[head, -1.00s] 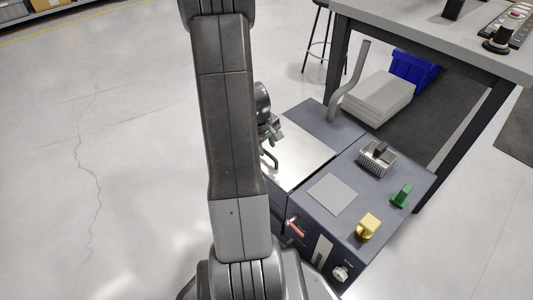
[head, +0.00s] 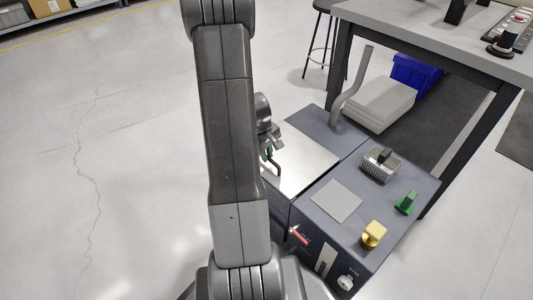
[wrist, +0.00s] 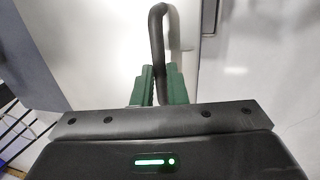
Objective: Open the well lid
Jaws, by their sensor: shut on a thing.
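The well lid (head: 302,165) is a shiny silver plate lying flat in the top of the dark grey machine. A dark bent bar handle (head: 275,166) stands at its left edge. In the wrist view the handle (wrist: 158,45) rises between the green fingers. My gripper (wrist: 159,88) is shut on this handle. In the head view my gripper (head: 268,153) is partly hidden behind my own arm, which also covers the machine's left side. The lid's bright surface also shows in the wrist view (wrist: 95,50).
The machine's top carries a metal basket (head: 381,165), a green knob (head: 406,202), a yellow knob (head: 373,235) and a grey square plate (head: 336,200). A grey curved pipe (head: 350,90) rises at the back. A workbench (head: 430,45) stands to the right. The floor at left is clear.

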